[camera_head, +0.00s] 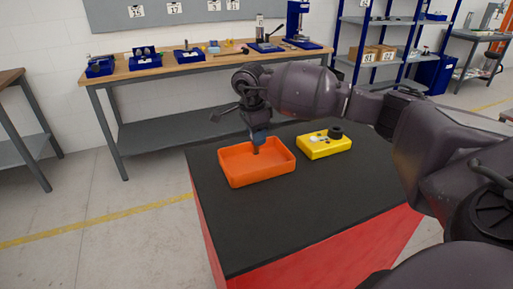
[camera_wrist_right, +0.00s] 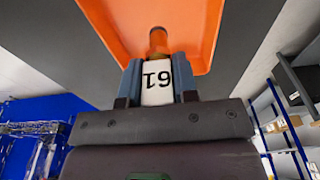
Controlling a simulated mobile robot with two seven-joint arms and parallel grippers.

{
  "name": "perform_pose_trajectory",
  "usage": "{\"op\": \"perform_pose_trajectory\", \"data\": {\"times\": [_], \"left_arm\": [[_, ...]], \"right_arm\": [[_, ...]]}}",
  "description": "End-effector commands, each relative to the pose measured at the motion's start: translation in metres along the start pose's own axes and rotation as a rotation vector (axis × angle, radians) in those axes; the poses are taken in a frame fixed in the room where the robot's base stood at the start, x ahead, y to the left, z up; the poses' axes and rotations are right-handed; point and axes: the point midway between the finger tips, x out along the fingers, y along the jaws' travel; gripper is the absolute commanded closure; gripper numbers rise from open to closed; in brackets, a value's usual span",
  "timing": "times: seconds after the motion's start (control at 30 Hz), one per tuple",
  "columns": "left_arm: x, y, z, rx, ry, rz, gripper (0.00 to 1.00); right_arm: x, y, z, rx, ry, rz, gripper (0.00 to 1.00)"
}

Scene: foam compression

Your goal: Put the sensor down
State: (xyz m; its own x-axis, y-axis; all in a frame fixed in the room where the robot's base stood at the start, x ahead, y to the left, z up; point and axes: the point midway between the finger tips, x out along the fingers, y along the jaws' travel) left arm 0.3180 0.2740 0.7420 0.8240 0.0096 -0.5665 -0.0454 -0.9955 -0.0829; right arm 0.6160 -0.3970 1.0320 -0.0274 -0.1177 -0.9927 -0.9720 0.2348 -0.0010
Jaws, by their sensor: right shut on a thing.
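My right gripper (camera_head: 258,138) reaches down over the orange tray (camera_head: 228,177), with its fingers at the tray's opening. It is shut on the sensor, whose small dark tip (camera_head: 256,151) shows below the fingers. In the right wrist view the sensor (camera_wrist_right: 157,80) sits between the two fingers (camera_wrist_right: 157,88). I cannot tell whether that end touches the tray floor. My left gripper is not in view.
The tray stands on a black-topped red cabinet (camera_head: 290,225). The front of the black top is clear. A workbench (camera_head: 190,70) with blue bins is behind.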

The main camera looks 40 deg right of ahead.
Motion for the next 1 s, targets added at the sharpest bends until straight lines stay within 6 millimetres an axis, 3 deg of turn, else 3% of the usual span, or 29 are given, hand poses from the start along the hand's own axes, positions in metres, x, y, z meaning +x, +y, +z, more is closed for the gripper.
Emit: {"op": "perform_pose_trajectory", "data": {"times": [0.37, 0.77, 0.8, 0.97, 1.0], "left_arm": [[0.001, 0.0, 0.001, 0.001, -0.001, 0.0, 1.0], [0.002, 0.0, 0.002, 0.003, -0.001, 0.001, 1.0], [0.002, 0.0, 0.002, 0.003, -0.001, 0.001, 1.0], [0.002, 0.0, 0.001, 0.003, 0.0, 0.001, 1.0], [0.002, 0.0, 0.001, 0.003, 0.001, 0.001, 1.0]], "right_arm": [[0.041, 0.001, 0.005, -0.001, 0.0, 0.003, 1.0], [0.046, 0.0, 0.006, -0.001, 0.0, 0.001, 1.0], [0.046, 0.0, 0.006, -0.001, 0.0, 0.001, 0.71], [0.045, 0.0, 0.006, 0.0, 0.0, 0.001, 0.47], [0.045, 0.0, 0.006, 0.0, 0.0, 0.001, 0.47]]}}
